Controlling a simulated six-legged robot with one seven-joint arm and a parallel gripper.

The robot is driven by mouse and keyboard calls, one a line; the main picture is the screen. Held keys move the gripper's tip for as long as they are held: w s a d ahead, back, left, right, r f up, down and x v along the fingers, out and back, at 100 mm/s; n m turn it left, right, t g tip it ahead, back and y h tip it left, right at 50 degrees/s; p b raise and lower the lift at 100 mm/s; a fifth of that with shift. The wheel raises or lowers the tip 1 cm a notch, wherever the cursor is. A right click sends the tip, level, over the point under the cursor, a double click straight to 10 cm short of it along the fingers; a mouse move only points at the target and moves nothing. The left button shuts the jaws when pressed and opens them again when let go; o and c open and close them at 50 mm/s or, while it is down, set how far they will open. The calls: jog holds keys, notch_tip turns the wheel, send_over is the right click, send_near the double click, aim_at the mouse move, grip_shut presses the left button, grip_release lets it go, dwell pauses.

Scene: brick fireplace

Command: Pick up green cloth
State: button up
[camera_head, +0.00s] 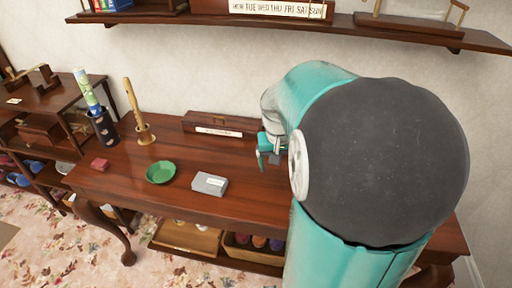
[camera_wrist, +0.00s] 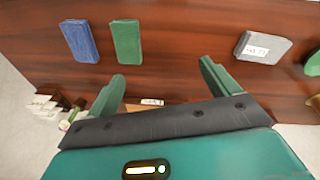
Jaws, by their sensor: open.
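The green cloth (camera_wrist: 126,41) is a small folded rectangle lying flat on the brown wooden table in the wrist view. It lies beyond my fingertips and left of the midline between them. My gripper (camera_wrist: 162,82) is open with nothing between its two green fingers, and stands apart from the cloth. In the head view my gripper (camera_head: 268,156) is over the table, partly covered by my arm. The green cloth does not show in the head view, where my arm covers the right part of the table.
A blue cloth (camera_wrist: 79,41) lies close left of the green one. A grey labelled box (camera_head: 210,184) and a green bowl (camera_head: 161,172) stand on the table (camera_head: 115,190). A long wooden box (camera_head: 220,124) sits at the back. A shelf (camera_head: 340,27) runs along the wall above.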

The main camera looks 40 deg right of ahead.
jog(key=s+d+f+m+y, duration=0.1)
jog(key=s+d+f, duration=0.15)
jog(key=d, duration=0.35)
jog(key=s+d+f+m+y, duration=0.1)
jog(key=d+f+m, duration=0.1)
jog(key=d+f, duration=0.25)
jog(key=f, duration=0.7)
jog(key=shift+s+d+f, duration=0.15)
jog(key=shift+d+f, duration=0.2)
jog(key=shift+s+d+f, duration=0.1)
jog(key=shift+f, duration=1.25)
jog(key=shift+s+d+f, duration=0.1)
jog(key=shift+f, duration=1.2)
jog(key=c, duration=1.1)
jog(key=shift+o, duration=0.2)
